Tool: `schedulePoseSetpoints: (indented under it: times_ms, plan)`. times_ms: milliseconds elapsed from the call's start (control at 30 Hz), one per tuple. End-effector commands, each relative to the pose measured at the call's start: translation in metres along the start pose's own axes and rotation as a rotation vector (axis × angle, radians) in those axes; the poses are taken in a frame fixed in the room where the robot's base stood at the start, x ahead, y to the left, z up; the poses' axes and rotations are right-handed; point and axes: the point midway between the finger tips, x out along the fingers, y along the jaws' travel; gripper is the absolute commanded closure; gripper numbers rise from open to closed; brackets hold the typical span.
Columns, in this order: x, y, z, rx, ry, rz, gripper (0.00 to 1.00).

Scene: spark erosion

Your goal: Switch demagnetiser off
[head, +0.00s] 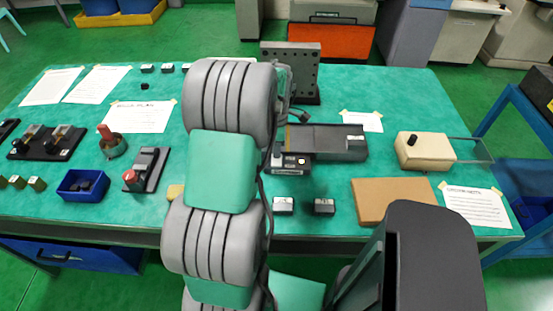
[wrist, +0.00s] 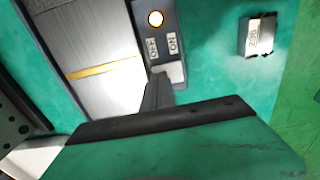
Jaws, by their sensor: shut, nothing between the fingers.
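The demagnetiser (head: 325,142) is a dark box with a flat top on the green table, partly behind my arm in the head view. In the wrist view its metal top plate (wrist: 100,60) has a brass stripe. Beside the plate is a dark control strip (wrist: 150,5) with a glowing lamp (wrist: 157,18), OFF and ON labels, and a pale switch piece (wrist: 173,70). The lamp (head: 301,161) also glows in the head view. My gripper (wrist: 158,88) is shut and empty, its tip beside the switch piece; I cannot tell whether they touch. The head view hides my gripper behind the arm.
Small labelled blocks (head: 324,206) stand in front of the demagnetiser; one (wrist: 258,36) shows in the wrist view. A brown board (head: 392,201) and a cream box (head: 425,150) lie to the right. A dark drilled upright plate (head: 305,68) stands behind.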

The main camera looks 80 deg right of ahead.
Motion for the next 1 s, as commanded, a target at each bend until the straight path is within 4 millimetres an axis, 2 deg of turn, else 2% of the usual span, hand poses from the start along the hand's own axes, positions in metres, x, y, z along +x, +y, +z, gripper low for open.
schedulePoseSetpoints:
  times_ms: [300,1000]
  plan:
    - [-0.001,0.0,0.0,0.0,0.0,0.0,1.0]
    - [-0.066,0.0,0.0,0.0,0.0,0.001,1.0]
